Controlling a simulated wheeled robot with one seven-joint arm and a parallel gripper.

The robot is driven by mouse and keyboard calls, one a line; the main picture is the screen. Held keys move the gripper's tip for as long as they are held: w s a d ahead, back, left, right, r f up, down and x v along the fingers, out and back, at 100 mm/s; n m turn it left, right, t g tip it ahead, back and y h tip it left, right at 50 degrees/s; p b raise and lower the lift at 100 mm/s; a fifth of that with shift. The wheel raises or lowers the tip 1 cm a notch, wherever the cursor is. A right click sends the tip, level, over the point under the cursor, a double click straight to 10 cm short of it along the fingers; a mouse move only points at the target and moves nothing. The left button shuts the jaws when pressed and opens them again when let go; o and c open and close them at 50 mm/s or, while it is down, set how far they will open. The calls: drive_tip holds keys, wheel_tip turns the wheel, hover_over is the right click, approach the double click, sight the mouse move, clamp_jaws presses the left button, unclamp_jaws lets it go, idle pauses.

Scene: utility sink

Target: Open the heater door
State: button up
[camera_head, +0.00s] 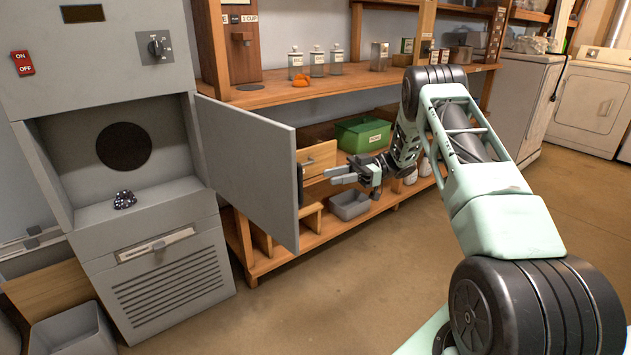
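The grey heater (165,185) stands at the left, with an ON/OFF switch and a dial on its upper panel. Its door (245,160) is hinged on the right side of the cavity and stands swung wide open, out into the room. A dark handle (300,185) shows at the door's free edge. My gripper (337,175) is to the right of the handle, pointing left toward it, and looks apart from it. Its two fingers show a small gap with nothing seen between them. Inside the cavity are a dark round plate (124,146) and a small dark patterned object (124,199).
Wooden shelves (275,95) behind the door hold jars, a green box (362,133) and a grey bin (349,204). A grey bin (70,335) stands at the lower left. White appliances (590,105) are at the far right. The floor (310,290) before the heater is clear.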

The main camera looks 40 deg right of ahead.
drive_tip(key=v, duration=0.6)
drive_tip(key=shift+d, duration=0.4)
drive_tip(key=shift+s, duration=0.25)
